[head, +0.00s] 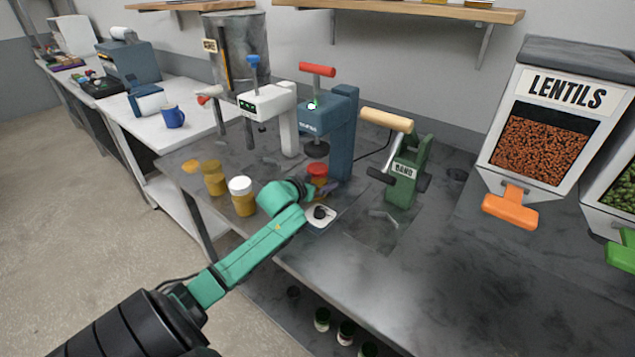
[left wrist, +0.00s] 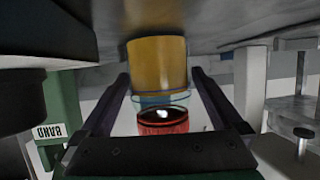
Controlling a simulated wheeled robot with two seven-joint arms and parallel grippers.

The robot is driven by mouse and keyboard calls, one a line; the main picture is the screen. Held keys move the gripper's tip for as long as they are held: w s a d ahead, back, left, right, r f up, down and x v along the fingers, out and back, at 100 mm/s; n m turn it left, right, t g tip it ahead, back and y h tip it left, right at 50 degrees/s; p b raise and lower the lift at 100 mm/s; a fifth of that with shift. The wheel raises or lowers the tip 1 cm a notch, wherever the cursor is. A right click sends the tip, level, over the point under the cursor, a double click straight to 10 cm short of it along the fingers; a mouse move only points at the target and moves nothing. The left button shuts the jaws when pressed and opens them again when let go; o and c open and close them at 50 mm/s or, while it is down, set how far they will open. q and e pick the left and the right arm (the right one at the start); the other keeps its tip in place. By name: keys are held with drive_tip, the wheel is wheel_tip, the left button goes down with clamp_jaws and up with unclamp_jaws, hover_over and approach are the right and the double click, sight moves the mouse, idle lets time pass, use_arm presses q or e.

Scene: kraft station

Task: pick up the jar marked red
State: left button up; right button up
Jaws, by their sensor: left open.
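The jar with the red lid (head: 317,170) stands on the grey counter beside the blue press; my gripper hides part of it in the head view. In the left wrist view, which looks upside down, the jar (left wrist: 158,65) shows its amber contents, clear upper glass and red lid (left wrist: 163,122). My left gripper (head: 322,189) is open right at this jar. In the left wrist view the dark fingers of my left gripper (left wrist: 161,75) lie on either side of the jar, with small gaps visible. My right gripper is not in view.
A yellow-lidded jar (head: 214,178) and a white-lidded jar (head: 242,197) stand to the left. The blue press (head: 345,130) and white press (head: 289,120) rise close behind. A green BAND device (head: 408,172) is to the right. The front right counter (head: 400,290) is clear.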

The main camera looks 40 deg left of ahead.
use_arm(q)
drive_tip(key=shift+x, duration=1.15)
drive_tip(key=shift+w+f, duration=0.1)
drive_tip(key=shift+w, duration=0.1)
clamp_jaws()
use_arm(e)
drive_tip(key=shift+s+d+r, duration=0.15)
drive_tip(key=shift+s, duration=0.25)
